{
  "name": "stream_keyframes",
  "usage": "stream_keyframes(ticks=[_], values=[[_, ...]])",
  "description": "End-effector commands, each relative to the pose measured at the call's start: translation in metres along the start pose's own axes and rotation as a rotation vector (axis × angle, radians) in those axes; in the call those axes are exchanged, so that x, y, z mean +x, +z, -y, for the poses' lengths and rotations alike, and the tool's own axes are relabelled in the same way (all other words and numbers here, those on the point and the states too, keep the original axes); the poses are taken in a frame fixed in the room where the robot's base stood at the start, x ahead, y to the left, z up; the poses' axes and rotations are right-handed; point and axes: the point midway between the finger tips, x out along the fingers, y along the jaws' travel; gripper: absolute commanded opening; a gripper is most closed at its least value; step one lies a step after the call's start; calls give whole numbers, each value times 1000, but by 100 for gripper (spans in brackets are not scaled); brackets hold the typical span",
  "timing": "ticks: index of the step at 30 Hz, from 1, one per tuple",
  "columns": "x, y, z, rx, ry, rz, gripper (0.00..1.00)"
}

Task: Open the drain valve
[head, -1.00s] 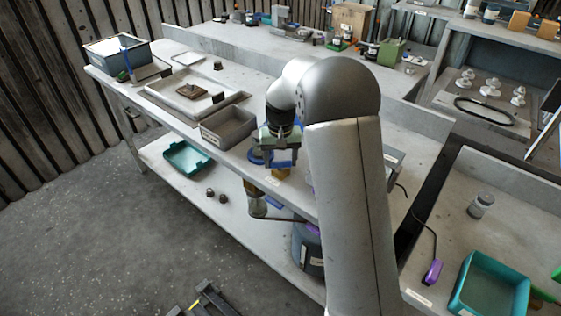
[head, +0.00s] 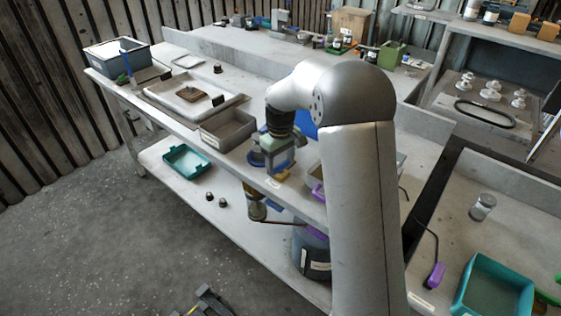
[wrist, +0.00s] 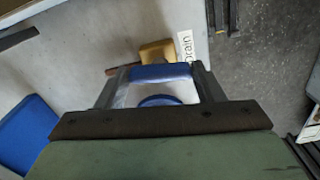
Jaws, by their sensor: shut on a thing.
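The drain valve shows in the wrist view as a blue handle (wrist: 160,72) in front of a brass-yellow body (wrist: 158,50). A white label (wrist: 186,47) reading "Drain" lies beside it. My gripper (wrist: 160,80) is shut on the blue handle, one finger at each end of it. A round blue part (wrist: 159,100) shows behind, between the fingers. In the head view my gripper (head: 277,165) points down at the front edge of the bench (head: 185,120). The yellow valve body (head: 284,176) shows just by it; the handle is mostly hidden there.
A grey bin (head: 228,128) stands on the bench left of my gripper. On the lower shelf are a teal tray (head: 187,162) and a dark blue container (head: 312,255). The floor in front is mostly clear.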

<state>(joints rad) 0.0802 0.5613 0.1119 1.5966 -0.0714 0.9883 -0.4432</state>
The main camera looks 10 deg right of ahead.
Motion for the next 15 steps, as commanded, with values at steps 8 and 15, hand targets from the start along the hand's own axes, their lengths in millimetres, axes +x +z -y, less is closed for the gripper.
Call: stream_keyframes(ticks=[8,15], values=[[-2,-1,0,-8,1,-3,39],[-2,-1,0,-7,1,-3,84]])
